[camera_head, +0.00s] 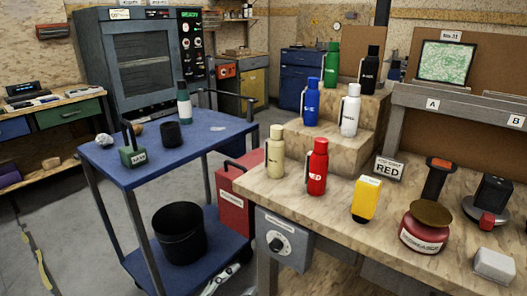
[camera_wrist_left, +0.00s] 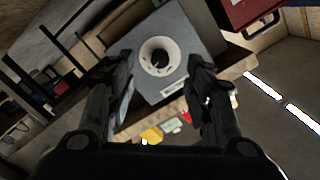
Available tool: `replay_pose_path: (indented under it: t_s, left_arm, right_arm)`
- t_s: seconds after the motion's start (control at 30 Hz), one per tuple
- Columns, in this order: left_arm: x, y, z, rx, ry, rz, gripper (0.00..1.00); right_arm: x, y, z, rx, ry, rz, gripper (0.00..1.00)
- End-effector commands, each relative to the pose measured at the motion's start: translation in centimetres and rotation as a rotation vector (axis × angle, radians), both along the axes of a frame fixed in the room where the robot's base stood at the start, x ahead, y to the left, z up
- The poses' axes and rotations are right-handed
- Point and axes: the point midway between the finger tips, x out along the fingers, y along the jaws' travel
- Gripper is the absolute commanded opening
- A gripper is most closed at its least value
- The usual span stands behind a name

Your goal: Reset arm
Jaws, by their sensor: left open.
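My left gripper (camera_wrist_left: 160,72) shows in the left wrist view, its two dark fingers spread wide. It is open and nothing is between the fingers. Past the fingertips is a grey box (camera_wrist_left: 186,32) with a round white-rimmed dial, framed between them and seen tilted. I cannot tell the exact gap, but no touch shows. In the head view the same grey box (camera_head: 291,234) hangs at the front left edge of the wooden bench (camera_head: 262,187). I cannot make out either gripper clearly in the head view.
A red box (camera_head: 236,198) is beside the grey box. Several bottles, including a red bottle (camera_head: 317,168), stand on the bench and its steps. A blue cart (camera_head: 190,150) stands at left with a black bucket (camera_head: 179,232) below. Floor at far left is mostly clear.

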Motion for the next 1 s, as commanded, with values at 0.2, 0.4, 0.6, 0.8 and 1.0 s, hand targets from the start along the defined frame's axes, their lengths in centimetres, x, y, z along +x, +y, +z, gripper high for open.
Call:
replay_pose_path:
  t_s: [0.2, 0.4, 0.6, 0.8, 1.0]
  left_arm:
    - [-1.2, 5.4, -12.3, -0.018, 0.391, 0.274, 0.48]
    - [-8.7, 10.1, -24.7, -0.031, 0.819, 0.534, 0.48]
    - [-18.9, 12.1, -32.8, -0.036, 1.179, 0.720, 0.48]
    - [-27.4, 12.5, -36.1, -0.029, 1.423, 0.831, 0.48]
    - [-30.5, 13.0, -37.3, -0.007, 1.443, 0.827, 0.48]
  right_arm:
    - [0.0, 0.0, 0.0, 0.000, 0.000, 0.000, 0.40]
    - [0.0, 0.0, 0.0, 0.000, 0.000, 0.000, 0.40]
    - [0.0, 0.0, 0.0, 0.000, 0.000, 0.000, 0.40]
    - [-0.7, -0.1, 0.4, -0.002, 0.013, 0.001, 0.40]
    - [-4.0, -0.6, -0.9, -0.005, 0.040, 0.008, 0.40]
